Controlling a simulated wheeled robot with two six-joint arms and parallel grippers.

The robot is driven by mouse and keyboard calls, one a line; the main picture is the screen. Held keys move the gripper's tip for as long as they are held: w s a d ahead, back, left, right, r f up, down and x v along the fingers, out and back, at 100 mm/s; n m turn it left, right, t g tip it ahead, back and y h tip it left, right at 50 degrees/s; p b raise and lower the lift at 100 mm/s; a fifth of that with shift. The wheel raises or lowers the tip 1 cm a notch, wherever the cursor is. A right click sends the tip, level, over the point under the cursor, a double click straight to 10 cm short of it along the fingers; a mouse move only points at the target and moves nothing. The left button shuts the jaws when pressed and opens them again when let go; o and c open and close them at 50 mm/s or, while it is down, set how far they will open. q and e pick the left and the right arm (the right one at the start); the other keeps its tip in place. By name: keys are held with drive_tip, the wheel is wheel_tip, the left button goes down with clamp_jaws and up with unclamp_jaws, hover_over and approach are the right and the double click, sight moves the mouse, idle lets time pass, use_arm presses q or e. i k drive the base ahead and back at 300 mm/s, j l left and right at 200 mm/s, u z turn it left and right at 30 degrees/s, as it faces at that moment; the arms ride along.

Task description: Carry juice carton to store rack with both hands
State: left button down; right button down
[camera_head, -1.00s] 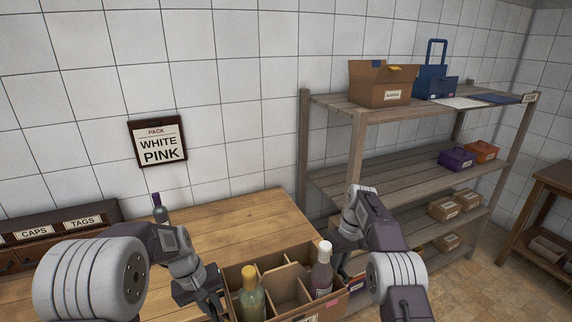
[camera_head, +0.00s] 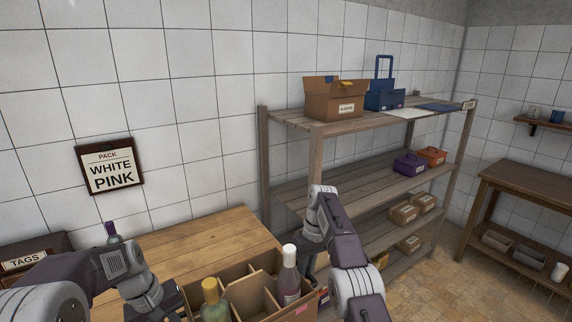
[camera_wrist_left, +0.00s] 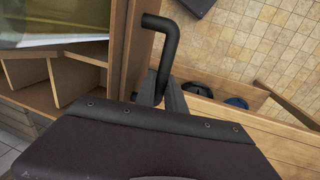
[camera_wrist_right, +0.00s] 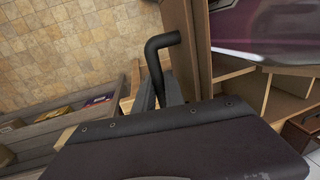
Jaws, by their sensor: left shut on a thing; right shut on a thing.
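The juice carton (camera_head: 228,272) is an open brown box with dividers at the lower middle of the head view. A yellow-capped bottle (camera_head: 214,302) and a white-capped dark pink bottle (camera_head: 289,277) stand in it; other visible compartments look empty. My left gripper (camera_wrist_left: 172,98) is shut at the carton's left side, and my right gripper (camera_wrist_right: 160,92) is shut at its right side. A black bent bar (camera_wrist_left: 166,45) shows by the left fingers, and a similar bar (camera_wrist_right: 155,55) by the right.
The rack's top holds a cardboard box (camera_head: 335,100) and a blue caddy (camera_head: 385,97); lower shelves hold small boxes. A side table (camera_head: 525,190) stands right. Floor between is clear.

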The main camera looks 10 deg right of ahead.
sight(338, 195)
drive_tip(key=i+l+u, duration=0.2)
drive_tip(key=l, duration=0.55)
drive_tip(key=i+l+u, duration=0.15)
drive_tip(key=l, duration=0.55)
drive_tip(key=i+l+u, duration=0.2)
drive_tip(key=l, duration=0.6)
drive_tip(key=l+u, duration=0.2)
drive_tip(key=l, duration=0.55)
drive_tip(key=l+u, duration=0.2)
drive_tip(key=l, duration=0.6)
drive_tip(key=l+u, duration=0.15)
drive_tip(key=l, duration=0.65)
drive_tip(key=k+l+u, duration=0.2)
drive_tip(key=l, duration=0.55)
drive_tip(key=l+u, duration=0.2)
drive_tip(key=l, duration=0.6)
drive_tip(key=k, duration=0.05)
